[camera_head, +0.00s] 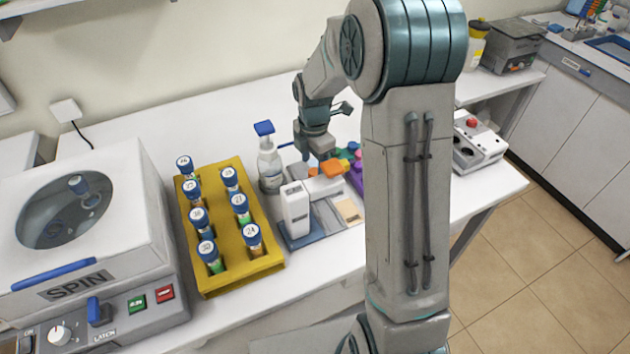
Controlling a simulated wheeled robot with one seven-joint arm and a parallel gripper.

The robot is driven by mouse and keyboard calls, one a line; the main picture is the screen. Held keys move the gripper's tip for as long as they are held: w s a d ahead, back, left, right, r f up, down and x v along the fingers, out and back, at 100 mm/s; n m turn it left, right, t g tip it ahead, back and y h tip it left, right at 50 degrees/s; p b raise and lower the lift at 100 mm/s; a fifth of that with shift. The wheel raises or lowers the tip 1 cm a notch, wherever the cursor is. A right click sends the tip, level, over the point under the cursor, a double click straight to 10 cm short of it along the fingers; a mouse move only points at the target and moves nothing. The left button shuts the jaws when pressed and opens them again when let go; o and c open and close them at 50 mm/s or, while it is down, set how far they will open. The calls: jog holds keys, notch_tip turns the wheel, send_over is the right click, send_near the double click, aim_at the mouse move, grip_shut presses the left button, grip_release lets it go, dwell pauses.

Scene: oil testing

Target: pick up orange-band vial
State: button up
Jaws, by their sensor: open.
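A yellow rack (228,262) stands on the white bench and holds several upright vials with numbered blue caps. The vial at its front right (254,242), cap marked 24, shows an orange-brown band below the cap. Other vials show green bands, such as the front left one (210,256) and the middle right one (241,208); bands on the far ones are hard to make out. My gripper (318,150) is open, pointing down behind the small white device, to the right of the rack and apart from it. Its fingertips are partly hidden.
A white centrifuge (120,250) marked SPIN stands left of the rack. A wash bottle (270,166) stands between rack and gripper. A white device (295,208) with an orange part (335,168) stands right of the rack. A box with a red button (478,150) sits farther right.

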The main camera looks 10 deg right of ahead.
aim_at(314, 171)
jog(key=f, duration=0.2)
jog(key=f+p, duration=0.1)
jog(key=f, duration=0.1)
jog(key=shift+s+f, duration=0.2)
jog(key=shift+f, duration=0.2)
jog(key=c, duration=1.1)
